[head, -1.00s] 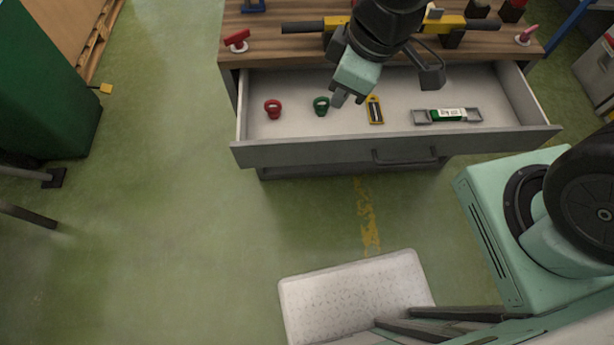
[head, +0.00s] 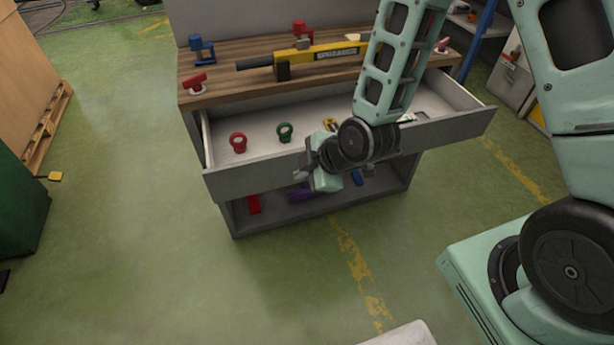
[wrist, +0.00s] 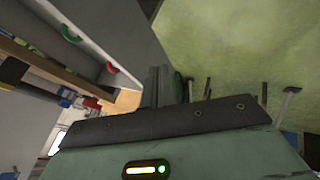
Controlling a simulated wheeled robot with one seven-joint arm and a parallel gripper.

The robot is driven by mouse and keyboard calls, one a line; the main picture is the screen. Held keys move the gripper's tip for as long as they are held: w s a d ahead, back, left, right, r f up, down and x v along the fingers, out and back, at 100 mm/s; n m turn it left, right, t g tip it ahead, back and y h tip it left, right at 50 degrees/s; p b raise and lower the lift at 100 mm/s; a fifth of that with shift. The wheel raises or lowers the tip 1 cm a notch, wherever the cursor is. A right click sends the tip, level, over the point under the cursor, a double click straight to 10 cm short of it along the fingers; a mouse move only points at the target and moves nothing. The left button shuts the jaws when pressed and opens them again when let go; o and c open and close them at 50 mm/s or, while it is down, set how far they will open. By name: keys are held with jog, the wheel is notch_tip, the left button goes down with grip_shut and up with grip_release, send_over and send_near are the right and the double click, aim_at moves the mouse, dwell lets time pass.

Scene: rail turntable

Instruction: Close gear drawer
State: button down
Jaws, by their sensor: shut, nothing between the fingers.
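The gear drawer (head: 255,176) stands pulled out from the workbench, its grey front panel facing me. It also shows in the wrist view (wrist: 122,30). Inside lie a red shackle (head: 238,142) and a green shackle (head: 284,132). A yellow item (head: 329,124) is partly hidden by my arm. My gripper (head: 300,174) is shut and empty, low at the drawer's front panel, left of its middle. I cannot tell whether it touches the panel. The drawer's handle is hidden behind my arm. In the wrist view my fingers (wrist: 164,84) point along the panel.
The wooden benchtop (head: 225,82) holds a yellow-and-black tool (head: 315,56), a red piece (head: 195,82) and a blue piece (head: 202,50). An open shelf (head: 275,208) below the drawer holds red, purple and blue items.

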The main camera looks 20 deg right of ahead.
aim_at(276, 175)
jog(key=shift+w+a+f+p, duration=0.1)
jog(key=shift+w+a+f, duration=0.3)
jog(key=shift+w+f, duration=0.65)
jog(key=shift+w+a+f+p, duration=0.1)
jog(key=shift+w+a+f, duration=0.45)
jog(key=shift+w, duration=0.75)
jog(key=shift+w+a+f+p, duration=0.1)
jog(key=shift+w+a+f, duration=0.2)
jog(key=shift+w+f, duration=0.8)
jog(key=shift+w+r, duration=0.1)
jog(key=shift+r, duration=0.05)
